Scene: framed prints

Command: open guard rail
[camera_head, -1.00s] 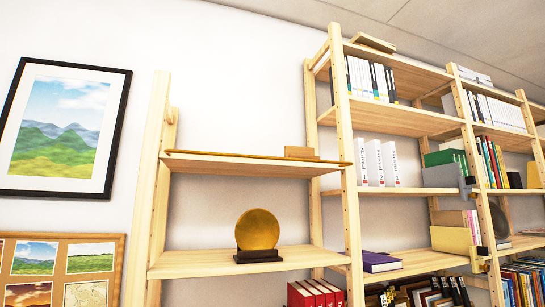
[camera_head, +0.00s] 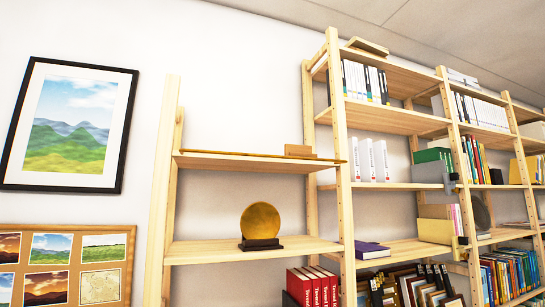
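A thin golden-brown strip (camera_head: 235,154) runs along the front edge of the upper shelf of the light wooden rack (camera_head: 166,200). It looks like the guard rail and lies low, about level with the board. I cannot make out a hinge or catch on it. A small wooden block (camera_head: 298,150) sits on the same shelf, at its right. Neither of my grippers shows in the head view.
A gold disc (camera_head: 260,220) on a dark stand is on the shelf below, with red books (camera_head: 312,288) lower down. A taller bookcase (camera_head: 337,150) full of books adjoins at right. A framed landscape print (camera_head: 68,125) and a photo board (camera_head: 65,265) hang at left.

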